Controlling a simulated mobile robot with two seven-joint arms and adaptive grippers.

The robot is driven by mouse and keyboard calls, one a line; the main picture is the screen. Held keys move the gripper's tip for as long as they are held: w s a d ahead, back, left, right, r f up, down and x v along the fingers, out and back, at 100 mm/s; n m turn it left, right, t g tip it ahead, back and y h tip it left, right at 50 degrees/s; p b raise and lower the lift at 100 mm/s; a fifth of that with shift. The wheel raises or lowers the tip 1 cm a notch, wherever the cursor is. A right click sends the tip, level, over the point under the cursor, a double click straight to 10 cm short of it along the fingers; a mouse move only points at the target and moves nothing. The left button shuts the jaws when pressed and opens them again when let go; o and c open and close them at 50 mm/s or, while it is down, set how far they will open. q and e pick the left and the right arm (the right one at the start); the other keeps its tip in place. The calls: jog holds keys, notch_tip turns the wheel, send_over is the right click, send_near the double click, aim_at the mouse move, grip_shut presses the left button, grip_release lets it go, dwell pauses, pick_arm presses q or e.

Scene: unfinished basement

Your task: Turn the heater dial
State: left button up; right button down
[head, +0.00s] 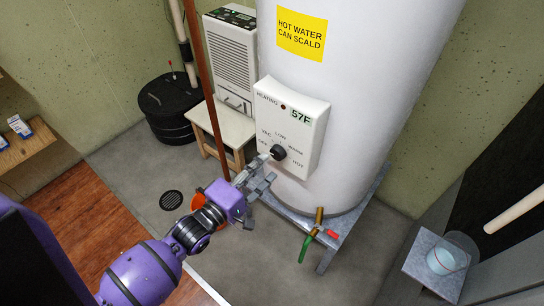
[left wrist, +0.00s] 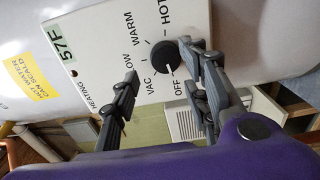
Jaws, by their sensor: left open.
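The heater dial (head: 279,153) is a round black knob on the white control box (head: 301,112) fixed to the tall white water heater (head: 350,70). Its box is marked OFF, VAC, LOW, WARM and HOT and shows 57F. In the left wrist view the dial (left wrist: 178,55) has a white mark that appears to point toward OFF. My left gripper (head: 266,167) is open just in front of the dial's lower left. In the left wrist view its fingers (left wrist: 160,70) are spread, with the right finger overlapping the dial's edge; contact is unclear. My right gripper is not in view.
A brown pipe (head: 207,85) stands left of the heater, before a dehumidifier (head: 231,60) on a stool (head: 225,128). A valve with a green hose end (head: 306,247) juts out below. A bucket (head: 453,254) stands right. The floor has a drain (head: 171,200).

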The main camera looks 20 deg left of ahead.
aim_at(275, 153)
pick_arm(q)
jog(key=x, duration=0.5)
jog(key=shift+w+r, duration=0.1)
jog(key=c, duration=1)
